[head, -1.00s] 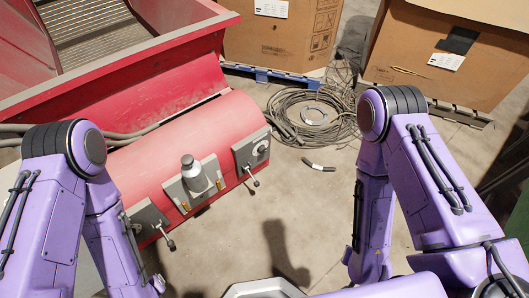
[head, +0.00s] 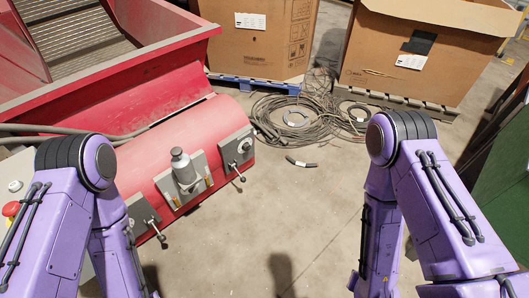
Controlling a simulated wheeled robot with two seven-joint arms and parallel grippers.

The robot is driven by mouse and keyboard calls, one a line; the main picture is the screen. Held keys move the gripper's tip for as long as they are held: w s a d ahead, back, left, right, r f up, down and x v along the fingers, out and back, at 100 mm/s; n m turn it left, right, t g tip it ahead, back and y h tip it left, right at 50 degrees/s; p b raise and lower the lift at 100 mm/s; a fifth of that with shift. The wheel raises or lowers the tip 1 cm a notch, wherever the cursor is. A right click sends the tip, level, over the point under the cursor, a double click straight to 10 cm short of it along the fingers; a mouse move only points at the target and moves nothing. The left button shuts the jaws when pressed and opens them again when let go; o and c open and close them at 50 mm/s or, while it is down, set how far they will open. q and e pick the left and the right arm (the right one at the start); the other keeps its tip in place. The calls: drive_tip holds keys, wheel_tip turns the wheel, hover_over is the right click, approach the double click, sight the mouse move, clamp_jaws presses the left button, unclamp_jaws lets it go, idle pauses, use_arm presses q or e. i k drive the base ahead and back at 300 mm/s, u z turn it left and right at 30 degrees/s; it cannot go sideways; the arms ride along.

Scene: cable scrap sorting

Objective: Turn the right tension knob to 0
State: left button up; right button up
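A red machine (head: 150,150) with a rounded front housing stands at the left in the head view. A grey plate with a round dial, the right tension knob (head: 244,146), sits at the right end of the housing, with a small lever (head: 239,176) below it. The knob's setting is too small to read. Another grey plate with a lever (head: 155,230) sits at the lower left of the housing, partly behind my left arm. Both my arms are bent at the picture's sides. Neither gripper shows.
A grey metal cylinder (head: 183,167) stands out from the housing between the plates. Cardboard boxes (head: 260,45) (head: 430,60) stand behind. A red button (head: 11,209) is at far left. The middle floor is clear.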

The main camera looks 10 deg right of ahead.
sight(246, 147)
drive_tip(key=z, duration=0.2)
drive_tip(key=i, duration=0.55)
drive_tip(key=u, duration=1.25)
